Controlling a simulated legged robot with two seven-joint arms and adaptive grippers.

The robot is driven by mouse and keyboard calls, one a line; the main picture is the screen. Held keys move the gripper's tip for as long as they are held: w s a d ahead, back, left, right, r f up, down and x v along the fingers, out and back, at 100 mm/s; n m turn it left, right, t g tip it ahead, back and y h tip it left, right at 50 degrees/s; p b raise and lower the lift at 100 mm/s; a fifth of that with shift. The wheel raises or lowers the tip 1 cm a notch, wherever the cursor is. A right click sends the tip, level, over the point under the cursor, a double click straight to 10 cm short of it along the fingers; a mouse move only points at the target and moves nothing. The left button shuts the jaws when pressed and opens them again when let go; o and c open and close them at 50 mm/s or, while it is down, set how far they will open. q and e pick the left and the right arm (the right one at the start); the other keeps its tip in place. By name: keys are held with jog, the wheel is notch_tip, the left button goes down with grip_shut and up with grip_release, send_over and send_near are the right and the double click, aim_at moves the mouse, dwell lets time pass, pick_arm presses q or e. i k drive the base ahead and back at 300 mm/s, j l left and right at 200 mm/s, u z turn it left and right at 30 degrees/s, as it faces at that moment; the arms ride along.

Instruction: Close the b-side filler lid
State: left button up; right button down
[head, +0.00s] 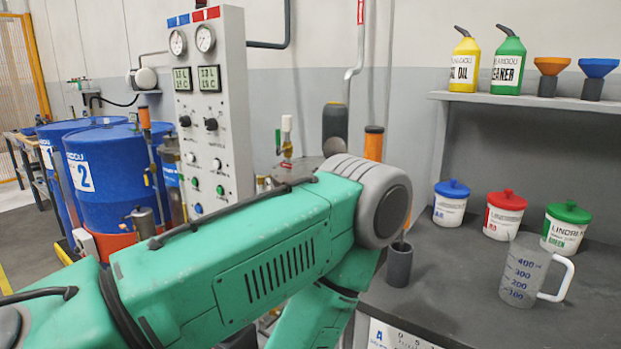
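My green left arm comes in from the lower left and fills the middle of the head view. Its grey joint bends downward, and its gripper is out of sight. My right gripper is not in view. I cannot make out the b-side filler lid with certainty. A dark rounded upright piece (335,124) stands just behind my arm, above a partly hidden grey metal part; I cannot tell whether it is the lid. The machine's grey control panel (212,140), with gauges, displays and knobs, stands left of it. The area below is hidden by my arm.
A dark worktop (440,300) at right holds a clear measuring jug (524,272), a small dark cup (399,265) and blue-, red- and green-lidded tubs (504,217). A shelf (540,101) above bears bottles and funnels. Blue drums (108,190) stand at left.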

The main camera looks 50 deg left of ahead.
aim_at(334, 146)
jog(key=u, duration=1.4)
jog(key=k+l, duration=0.2)
jog(key=k+u, duration=0.05)
